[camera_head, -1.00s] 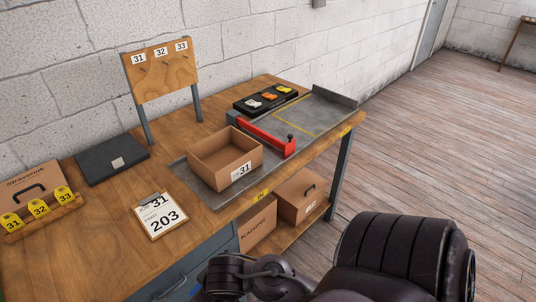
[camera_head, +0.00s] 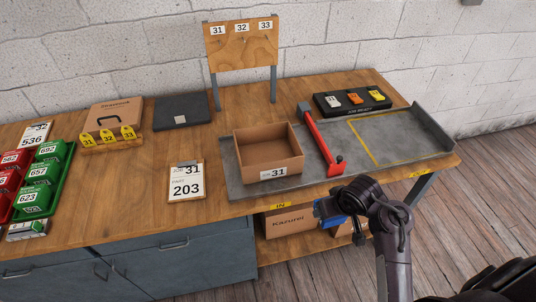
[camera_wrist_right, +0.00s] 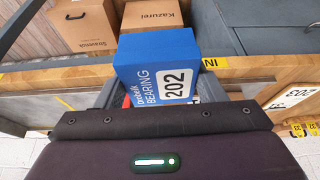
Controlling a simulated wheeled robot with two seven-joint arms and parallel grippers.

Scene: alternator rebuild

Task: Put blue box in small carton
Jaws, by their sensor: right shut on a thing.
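The blue box (camera_wrist_right: 158,75), printed "BEARING 202", is held in my right gripper (camera_wrist_right: 158,97), filling the middle of the right wrist view. In the head view the gripper (camera_head: 342,207) is over the bench's front edge, with a small part of the blue box (camera_head: 326,212) showing at its left; the rest is hidden behind the gripper. The small open carton (camera_head: 268,155), labelled 31, stands upright on the grey metal tray, left of and behind the gripper. Its visible inside looks empty. My left gripper is not in view.
A red lever bar (camera_head: 320,143) lies across the tray (camera_head: 400,140) right of the carton. A clipboard (camera_head: 187,181) reading 203 lies left of it. Closed cartons (camera_head: 290,222) sit on a shelf below. Green and red boxes (camera_head: 45,175) stand far left.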

